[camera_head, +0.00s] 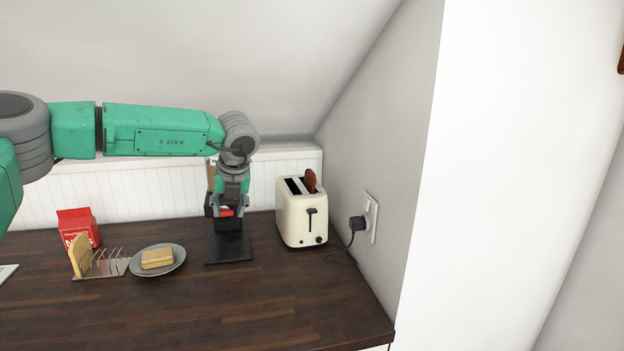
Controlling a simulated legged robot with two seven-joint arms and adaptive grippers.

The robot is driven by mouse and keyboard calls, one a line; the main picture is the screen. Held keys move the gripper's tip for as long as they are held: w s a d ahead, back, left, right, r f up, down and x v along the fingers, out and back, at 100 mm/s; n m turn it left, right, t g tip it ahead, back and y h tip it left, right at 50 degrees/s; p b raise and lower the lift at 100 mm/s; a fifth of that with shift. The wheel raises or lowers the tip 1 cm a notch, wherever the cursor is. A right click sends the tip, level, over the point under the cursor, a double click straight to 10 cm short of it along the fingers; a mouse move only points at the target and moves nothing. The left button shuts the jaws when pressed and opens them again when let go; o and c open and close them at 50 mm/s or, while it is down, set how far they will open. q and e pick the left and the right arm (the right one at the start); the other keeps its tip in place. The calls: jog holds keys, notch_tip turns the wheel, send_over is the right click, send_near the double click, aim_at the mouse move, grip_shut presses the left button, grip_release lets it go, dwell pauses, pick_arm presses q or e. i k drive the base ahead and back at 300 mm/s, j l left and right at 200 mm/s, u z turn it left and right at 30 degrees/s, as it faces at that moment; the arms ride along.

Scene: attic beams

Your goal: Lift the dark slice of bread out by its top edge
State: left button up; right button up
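The dark slice of bread (311,180) sticks up out of the cream toaster (302,222), in the slot on the right. Its lower part is hidden inside. The other slot looks dark, with no bread showing above it. My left gripper (228,212) points down to the left of the toaster, apart from it and from the slice. It hangs in front of a dark appliance, with something red at its tips, and I cannot make out whether the fingers are open or shut. My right gripper is not in view.
A black flat base (228,251) lies below my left gripper. A grey plate (179,263) with pale bread (157,258), a toast rack (111,268) and a red packet (78,228) stand further left. A plug (357,223) and the sloping wall are close right of the toaster. The front counter is clear.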

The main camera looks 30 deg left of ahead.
aim_at(310, 179)
jog(key=i, duration=1.3)
